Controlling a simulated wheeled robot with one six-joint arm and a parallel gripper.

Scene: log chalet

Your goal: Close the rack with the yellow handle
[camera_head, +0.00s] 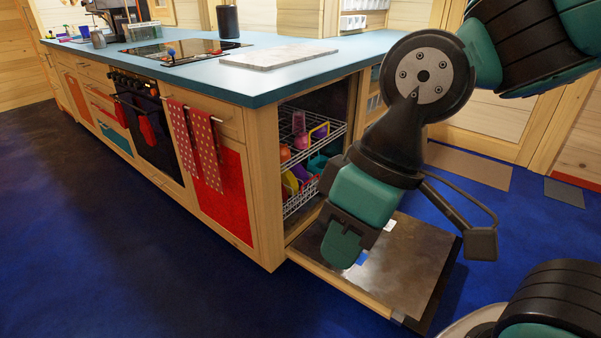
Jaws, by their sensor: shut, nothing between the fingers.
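The dishwasher stands open at the near end of the wooden kitchen island, its door (400,262) folded down flat. Inside, the upper wire rack (322,147) carries a yellow handle (320,131) at its front. Pink cups (299,122) stand in it. The lower wire rack (300,201) holds colourful plates and bowls. My gripper (341,258) is shut and empty, pointing down over the open door, in front and to the right of the racks. My arm hides the right side of the racks, so how far each is pulled out is hard to tell.
The blue countertop (285,85) overhangs the dishwasher, with a marble board (279,55) on it. A red cabinet panel (222,190) and dotted towels (198,145) are to the left.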

